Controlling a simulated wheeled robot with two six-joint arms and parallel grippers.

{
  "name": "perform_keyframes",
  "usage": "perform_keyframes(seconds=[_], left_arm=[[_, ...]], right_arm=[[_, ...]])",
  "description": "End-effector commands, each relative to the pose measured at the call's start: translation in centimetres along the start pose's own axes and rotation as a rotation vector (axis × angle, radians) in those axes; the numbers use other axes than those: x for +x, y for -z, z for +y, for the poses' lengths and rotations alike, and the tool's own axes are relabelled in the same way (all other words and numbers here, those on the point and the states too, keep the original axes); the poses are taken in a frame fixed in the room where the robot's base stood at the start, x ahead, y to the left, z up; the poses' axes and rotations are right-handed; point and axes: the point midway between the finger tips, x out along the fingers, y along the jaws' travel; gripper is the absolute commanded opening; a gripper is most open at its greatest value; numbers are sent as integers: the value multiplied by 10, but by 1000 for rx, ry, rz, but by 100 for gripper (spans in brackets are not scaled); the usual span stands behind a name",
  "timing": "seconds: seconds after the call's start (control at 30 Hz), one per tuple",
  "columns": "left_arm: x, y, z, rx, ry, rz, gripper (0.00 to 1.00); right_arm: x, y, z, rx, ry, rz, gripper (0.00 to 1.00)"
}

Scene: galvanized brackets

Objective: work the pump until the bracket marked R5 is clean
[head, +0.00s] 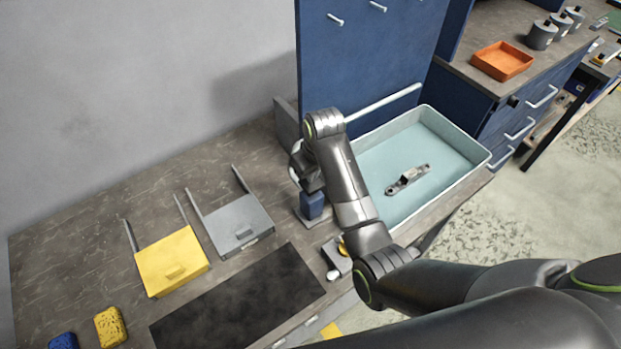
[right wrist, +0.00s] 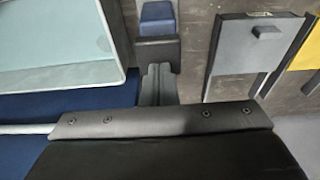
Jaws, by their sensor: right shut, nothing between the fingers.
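A grey metal bracket (head: 408,178) lies in the pale blue liquid of a light-rimmed tub (head: 480,160). Its marking is too small to read, and I cannot tell how clean it is. A blue block-shaped unit (head: 313,206), which looks like the pump, stands on a grey plate left of the tub. It also shows at the top of the right wrist view (right wrist: 157,17). My right gripper (head: 309,184) is shut and empty, just above or against the blue unit; I cannot tell if they touch. My shut fingers show in the right wrist view (right wrist: 157,82). My left gripper is out of view.
A yellow panel (head: 172,260) and a grey panel (head: 238,225), each with two rods, lie left on the worktop. A black mat (head: 240,300) and a yellow sponge (head: 110,326) are nearer. A blue upright panel (head: 365,60) stands behind; an orange tray (head: 501,61) is at back right.

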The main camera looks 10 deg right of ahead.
Motion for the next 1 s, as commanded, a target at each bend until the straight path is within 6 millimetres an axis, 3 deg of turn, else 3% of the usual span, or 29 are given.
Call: perform_keyframes(seconds=[0.53, 1.0], left_arm=[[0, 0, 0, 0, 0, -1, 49], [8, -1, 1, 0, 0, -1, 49]], right_arm=[[-3, 1, 0, 0, -2, 3, 0], [20, -3, 0, 0, -1, 2, 0]])
